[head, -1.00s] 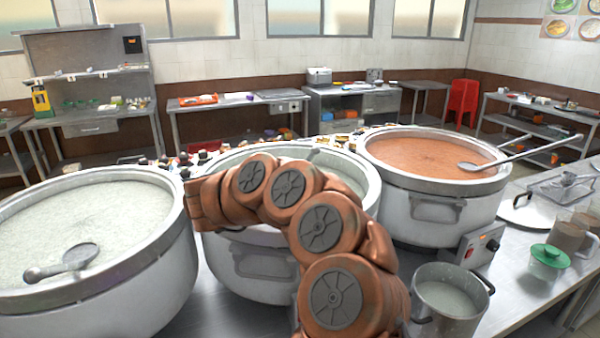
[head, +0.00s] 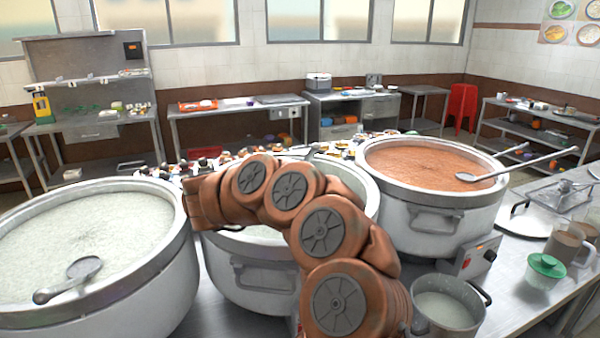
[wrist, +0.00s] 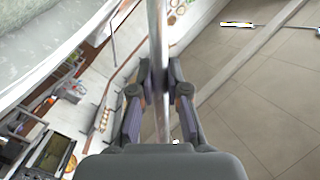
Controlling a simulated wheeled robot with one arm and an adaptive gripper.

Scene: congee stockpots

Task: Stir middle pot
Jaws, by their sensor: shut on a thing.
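The middle pot (head: 265,270) is a large grey metal stockpot with pale congee, partly hidden behind my copper-coloured arm. In the wrist view my gripper (wrist: 160,82) is shut on a thin metal rod (wrist: 158,30), which looks like a utensil handle and runs up out of the picture. The rod's far end is not visible there. In the head view my gripper is hidden behind the arm. The rim of a pot with pale contents (wrist: 50,55) shows at the upper left of the wrist view, apart from the fingers.
The left pot (head: 130,290) holds white congee and a ladle (head: 82,268). The right pot (head: 440,215) holds orange congee and a ladle (head: 490,173). A small pot (head: 447,300) and a green-lidded container (head: 546,268) stand at the front right.

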